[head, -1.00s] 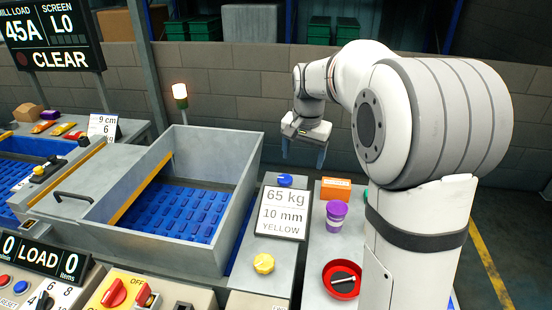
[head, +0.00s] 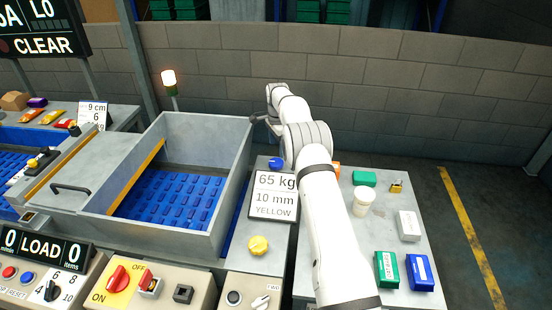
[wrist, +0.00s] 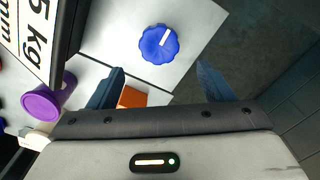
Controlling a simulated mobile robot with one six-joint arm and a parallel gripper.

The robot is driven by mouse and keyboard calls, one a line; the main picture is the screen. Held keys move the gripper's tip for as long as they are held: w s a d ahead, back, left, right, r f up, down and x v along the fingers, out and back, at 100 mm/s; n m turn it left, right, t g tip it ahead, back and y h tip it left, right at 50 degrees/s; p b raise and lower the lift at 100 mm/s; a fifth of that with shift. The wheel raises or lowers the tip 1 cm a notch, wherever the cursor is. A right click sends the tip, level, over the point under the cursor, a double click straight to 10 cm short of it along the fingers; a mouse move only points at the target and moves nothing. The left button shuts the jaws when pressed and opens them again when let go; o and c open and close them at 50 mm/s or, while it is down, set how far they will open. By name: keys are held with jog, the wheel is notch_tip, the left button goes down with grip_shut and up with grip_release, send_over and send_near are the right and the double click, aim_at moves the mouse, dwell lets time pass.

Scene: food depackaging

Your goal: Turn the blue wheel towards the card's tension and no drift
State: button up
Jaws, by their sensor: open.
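The blue wheel (head: 276,163) sits on the grey panel behind the card, partly next to my arm. In the wrist view the wheel (wrist: 160,44) is a lobed knob with a white mark slanting to the upper right. The card (head: 273,196) reads 65 kg, 10 mm, YELLOW; its edge shows at the left of the wrist view (wrist: 36,35). My gripper (wrist: 160,69) is open and empty, its blue fingers spread wide with the wheel seen beyond and between them, not touching. In the head view the fingers cannot be made out.
A yellow knob (head: 258,245) lies in front of the card. An orange box (wrist: 132,97) and a purple cup (wrist: 42,103) stand near the gripper. A white cup (head: 364,201) and several boxes are on the right table. The grey bin (head: 227,195) is at left.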

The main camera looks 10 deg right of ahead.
aim_at(277, 161)
notch_tip(277, 161, down, 7)
jog(key=shift+f+p, duration=0.15)
jog(key=shift+p, duration=0.9)
jog(key=c, duration=0.9)
jog(key=shift+a, duration=0.1)
jog(key=shift+c, duration=0.4)
jog(key=shift+b, duration=0.35)
